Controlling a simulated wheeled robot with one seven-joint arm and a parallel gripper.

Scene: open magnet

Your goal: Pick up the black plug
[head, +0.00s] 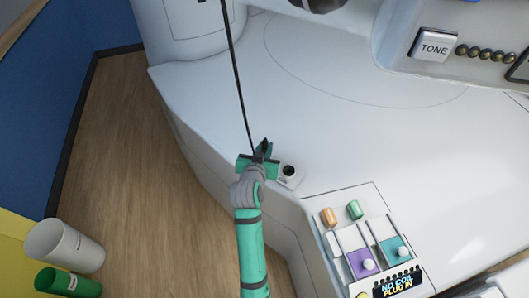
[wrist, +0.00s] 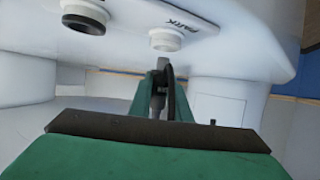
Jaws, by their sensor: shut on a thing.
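My gripper (head: 262,152) is shut on the black plug (head: 265,145), above the white surface near its left edge. In the wrist view, the plug (wrist: 161,72) stands up between the green fingers of my gripper (wrist: 161,100), with its dark cable looping beside it. In the head view, the black cable (head: 238,80) runs from the gripper up to the top edge of the picture. Much of the plug is hidden by the fingers.
A white socket (head: 289,171) with a dark hole lies just right of my gripper. The wrist view shows a ring-shaped socket (wrist: 166,39) beside a PARK label and another dark-holed one (wrist: 84,16). A control panel (head: 365,245) stands at lower right. White surface beyond is clear.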

